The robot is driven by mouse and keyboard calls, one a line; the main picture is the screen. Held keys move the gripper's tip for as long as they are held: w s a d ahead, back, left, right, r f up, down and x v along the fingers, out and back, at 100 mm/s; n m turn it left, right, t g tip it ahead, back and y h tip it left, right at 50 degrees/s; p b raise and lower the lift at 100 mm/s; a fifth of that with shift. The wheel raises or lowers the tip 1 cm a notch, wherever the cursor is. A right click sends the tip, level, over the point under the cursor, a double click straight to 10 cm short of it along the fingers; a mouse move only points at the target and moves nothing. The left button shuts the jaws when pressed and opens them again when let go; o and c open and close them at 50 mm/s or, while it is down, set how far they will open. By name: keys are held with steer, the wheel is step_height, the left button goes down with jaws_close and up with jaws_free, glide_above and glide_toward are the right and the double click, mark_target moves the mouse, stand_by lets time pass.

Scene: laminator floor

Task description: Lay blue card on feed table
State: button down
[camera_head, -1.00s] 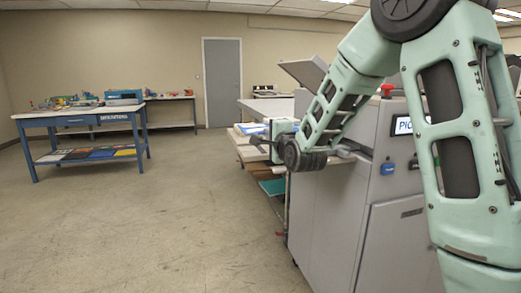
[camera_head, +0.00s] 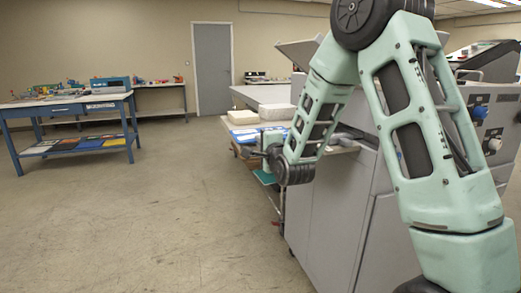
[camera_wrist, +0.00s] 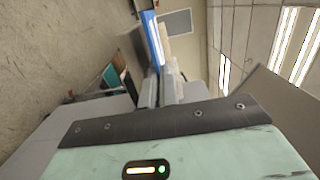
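My gripper (camera_head: 262,152) is at the left side of the grey machine, in front of a bench with stacks. In the wrist view its two fingers (camera_wrist: 160,90) are close together. I cannot tell whether anything is between them. A narrow blue strip (camera_wrist: 153,38) also shows just beyond the fingertips in the wrist view. I cannot tell whether it is held or lies behind them. A light ledge (camera_head: 340,149) on the grey machine, perhaps the feed table, is partly hidden by my arm.
The grey machine (camera_head: 335,205) fills the right, close to my arm. Cream blocks (camera_head: 275,112) stand on the bench behind the gripper. A blue-framed table (camera_head: 70,112) with coloured sheets on its lower shelf is at the left. The floor (camera_head: 150,220) between is clear.

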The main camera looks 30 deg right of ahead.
steer(key=shift+f, duration=1)
steer(key=shift+f, duration=0.2)
steer(key=c, duration=1.7)
jaws_free()
steer(key=shift+r, duration=0.2)
